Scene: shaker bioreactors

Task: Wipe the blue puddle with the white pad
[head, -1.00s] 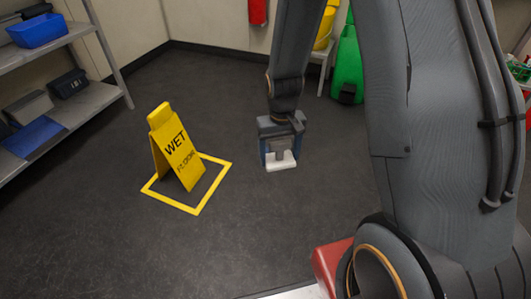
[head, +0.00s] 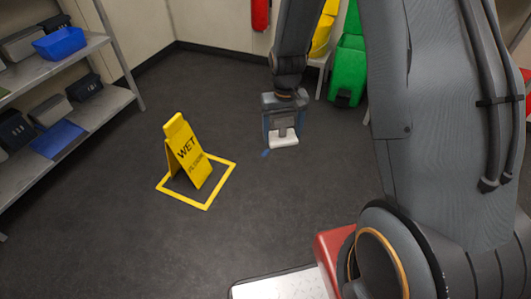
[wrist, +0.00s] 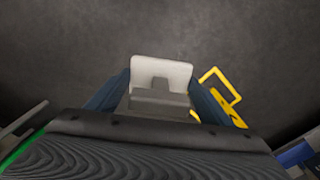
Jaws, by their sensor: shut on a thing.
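The white pad (head: 284,141) is held in my gripper (head: 282,127), with its flat white face low over the dark floor. In the wrist view the pad (wrist: 160,72) sits between the two blue fingers of my gripper (wrist: 160,97), which are shut on its grey handle. A small blue patch (head: 265,153) shows on the floor just left of and below the pad in the head view; it looks like an edge of the blue puddle, and the rest may be hidden behind the gripper. I cannot tell whether the pad touches the floor. No puddle shows in the wrist view.
A yellow wet-floor sign (head: 188,152) stands within a yellow floor frame (head: 207,206), left of my gripper. Shelves (head: 110,105) with boxes stand at the left wall. A green bin (head: 347,70) is at the back. Floor between sign and gripper is clear.

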